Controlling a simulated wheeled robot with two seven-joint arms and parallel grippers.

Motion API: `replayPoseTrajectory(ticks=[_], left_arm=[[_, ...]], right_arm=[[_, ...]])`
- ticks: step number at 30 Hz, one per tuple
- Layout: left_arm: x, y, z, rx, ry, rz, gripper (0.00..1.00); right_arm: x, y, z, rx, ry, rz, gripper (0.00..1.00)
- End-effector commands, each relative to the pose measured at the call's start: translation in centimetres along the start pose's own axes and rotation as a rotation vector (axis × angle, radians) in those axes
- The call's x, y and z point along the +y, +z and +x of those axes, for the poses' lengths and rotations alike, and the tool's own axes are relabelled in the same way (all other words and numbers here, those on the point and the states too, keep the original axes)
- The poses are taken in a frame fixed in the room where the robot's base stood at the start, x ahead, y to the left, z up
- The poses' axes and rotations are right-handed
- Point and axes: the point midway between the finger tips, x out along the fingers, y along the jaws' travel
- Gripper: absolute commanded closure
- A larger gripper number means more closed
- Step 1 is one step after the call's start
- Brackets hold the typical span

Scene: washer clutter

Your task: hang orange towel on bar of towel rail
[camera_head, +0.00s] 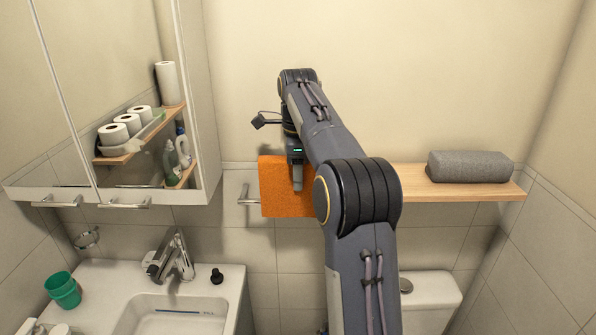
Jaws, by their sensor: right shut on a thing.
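The orange towel (276,200) hangs upright below my right gripper (297,182), which is shut on it. The left end of the towel rail (248,201) shows just left of the towel. The towel overlaps the bar's line and reaches above and a little below it. I cannot tell whether it is in front of the bar or touching it. My right arm and the towel hide the rest of the rail. My left gripper is not in view.
A wooden shelf (455,190) with a rolled grey towel (468,166) is to the right, partly behind my arm. A mirrored cabinet (95,90) is at left. Below are a sink (168,315) with faucet (172,256), a green cup (63,290) and a toilet (430,296).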

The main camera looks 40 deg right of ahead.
Motion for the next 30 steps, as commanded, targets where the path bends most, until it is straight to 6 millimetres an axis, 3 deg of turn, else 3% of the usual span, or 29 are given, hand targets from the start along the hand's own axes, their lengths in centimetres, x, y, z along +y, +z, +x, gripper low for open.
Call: replayPoseTrajectory(ticks=[30], left_arm=[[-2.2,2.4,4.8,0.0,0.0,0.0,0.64]], right_arm=[[0.0,0.0,8.4,0.0,-0.001,0.001,0.88]])
